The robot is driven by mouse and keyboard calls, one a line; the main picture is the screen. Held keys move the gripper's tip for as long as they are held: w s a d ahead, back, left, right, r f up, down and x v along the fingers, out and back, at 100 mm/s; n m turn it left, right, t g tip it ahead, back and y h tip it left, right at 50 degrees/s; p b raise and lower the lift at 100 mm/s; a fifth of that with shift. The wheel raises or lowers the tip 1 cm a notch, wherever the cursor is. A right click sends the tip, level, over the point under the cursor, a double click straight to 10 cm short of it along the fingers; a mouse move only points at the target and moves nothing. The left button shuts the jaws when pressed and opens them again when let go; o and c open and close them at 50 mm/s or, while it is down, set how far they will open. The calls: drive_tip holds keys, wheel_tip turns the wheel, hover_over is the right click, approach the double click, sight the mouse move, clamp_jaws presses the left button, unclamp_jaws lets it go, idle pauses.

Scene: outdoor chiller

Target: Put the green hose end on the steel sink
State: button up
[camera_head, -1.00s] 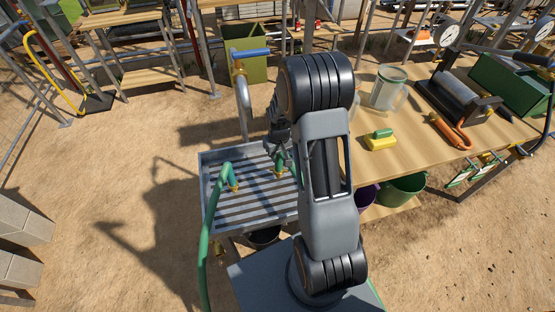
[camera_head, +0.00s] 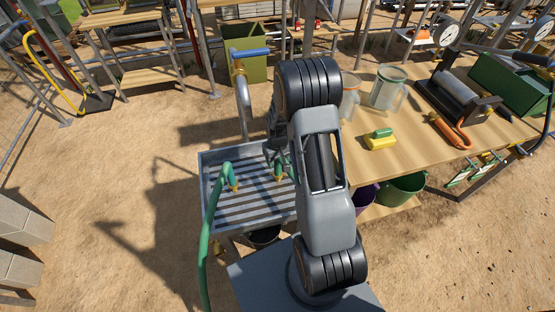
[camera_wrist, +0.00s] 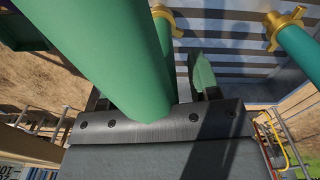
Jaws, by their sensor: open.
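The steel sink (camera_head: 213,160), a ribbed metal tray, stands left of the wooden table in the head view. A green hose (camera_head: 208,215) arches over its left edge, and its teal end with a brass fitting (camera_head: 234,184) points down onto the ribs. A second teal and brass piece (camera_head: 279,178) stands at the sink's right, below my gripper (camera_head: 277,152), which my arm partly hides. In the wrist view a thick green hose (camera_wrist: 105,50) passes close to the open jaws (camera_wrist: 150,88), with a brass collar (camera_wrist: 165,18) at its far end. Contact with the jaws is unclear.
A tap with a blue lever (camera_head: 250,53) rises behind the sink. The table (camera_head: 420,150) holds glass jars (camera_head: 388,88), a yellow and green brush (camera_head: 380,139) and an orange-handled tool (camera_head: 450,131). Buckets (camera_head: 402,188) sit below. The ground left of the sink is clear.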

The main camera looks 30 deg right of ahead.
drive_tip(key=shift+r, duration=0.1)
wheel_tip(320, 180, up, 12)
drive_tip(key=shift+f, duration=0.1)
idle(0.4)
idle(0.5)
drive_tip(key=s+a+r+t, duration=0.2)
drive_tip(key=s+a+r, duration=0.2)
drive_tip(key=s+r, duration=0.2)
drive_tip(key=s+a+r+t, duration=0.1)
drive_tip(key=s+a+r, duration=0.4)
drive_tip(key=s, duration=0.5)
drive_tip(key=shift+a+r+t, duration=0.2)
drive_tip(key=shift+r+t, duration=0.2)
drive_tip(key=shift+r, duration=0.6)
